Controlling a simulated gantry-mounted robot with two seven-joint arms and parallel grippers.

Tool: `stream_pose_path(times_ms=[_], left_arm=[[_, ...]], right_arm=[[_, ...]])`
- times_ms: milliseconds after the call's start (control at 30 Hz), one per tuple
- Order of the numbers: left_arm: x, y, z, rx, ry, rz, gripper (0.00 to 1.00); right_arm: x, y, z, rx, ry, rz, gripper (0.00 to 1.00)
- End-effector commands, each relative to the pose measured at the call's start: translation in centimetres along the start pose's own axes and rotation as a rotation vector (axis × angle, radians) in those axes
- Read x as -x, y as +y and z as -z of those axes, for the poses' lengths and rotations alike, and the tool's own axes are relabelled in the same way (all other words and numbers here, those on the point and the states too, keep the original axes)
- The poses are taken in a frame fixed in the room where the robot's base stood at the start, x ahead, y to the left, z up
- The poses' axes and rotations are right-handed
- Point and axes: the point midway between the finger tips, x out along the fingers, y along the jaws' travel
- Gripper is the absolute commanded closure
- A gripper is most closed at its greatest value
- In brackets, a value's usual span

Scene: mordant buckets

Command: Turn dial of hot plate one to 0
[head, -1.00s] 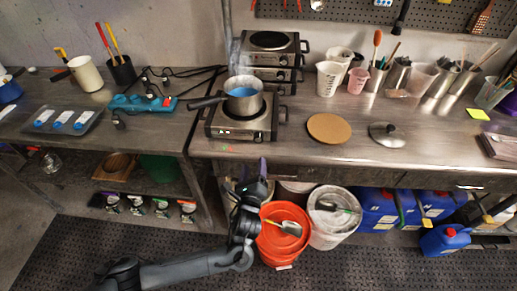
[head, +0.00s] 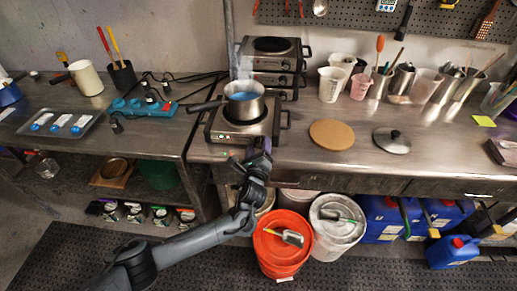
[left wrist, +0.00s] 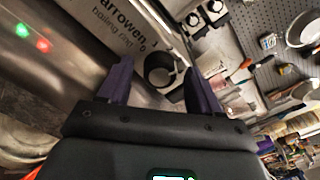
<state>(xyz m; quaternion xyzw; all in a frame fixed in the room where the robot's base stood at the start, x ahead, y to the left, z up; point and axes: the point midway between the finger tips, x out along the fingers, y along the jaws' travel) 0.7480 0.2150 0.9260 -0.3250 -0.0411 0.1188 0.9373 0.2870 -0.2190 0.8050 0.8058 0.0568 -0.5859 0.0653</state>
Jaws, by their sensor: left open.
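The hot plate (head: 217,132) on the bench is a low metal unit with a blue-filled saucepan (head: 245,107) on it. My left gripper (head: 258,147), with purple fingers, is at its front, by the bench's front edge. In the left wrist view the hot plate's lettered front panel (left wrist: 128,28) is close, with a round black dial (left wrist: 160,70) on it. The open fingers stand to either side of the dial, with gaps visible; I cannot tell how deep they reach. In the head view my arm hides the dial. My right gripper is not in view.
Stacked hot plates (head: 272,62) stand behind. A cork disc (head: 332,134) and a lid (head: 392,141) lie to the right. The saucepan's handle (head: 205,106) points left. An orange bucket (head: 283,262) and a white bucket (head: 337,240) stand below the bench front.

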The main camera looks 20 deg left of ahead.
Motion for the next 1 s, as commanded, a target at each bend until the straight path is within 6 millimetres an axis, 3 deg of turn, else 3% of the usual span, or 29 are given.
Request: stream_pose_path(times_ms=[233, 600, 1000], left_arm=[[-0.04, -0.02, -0.01, 0.0, 0.0, 0.0, 0.36], [-0.02, -0.01, 0.0, 0.0, 0.0, 0.0, 0.92], [0.01, -0.07, -0.05, 0.078, 0.001, -0.002, 0.92]], right_arm=[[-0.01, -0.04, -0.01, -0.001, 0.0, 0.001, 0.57], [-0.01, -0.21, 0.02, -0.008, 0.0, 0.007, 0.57], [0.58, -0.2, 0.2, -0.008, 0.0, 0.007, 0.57]])
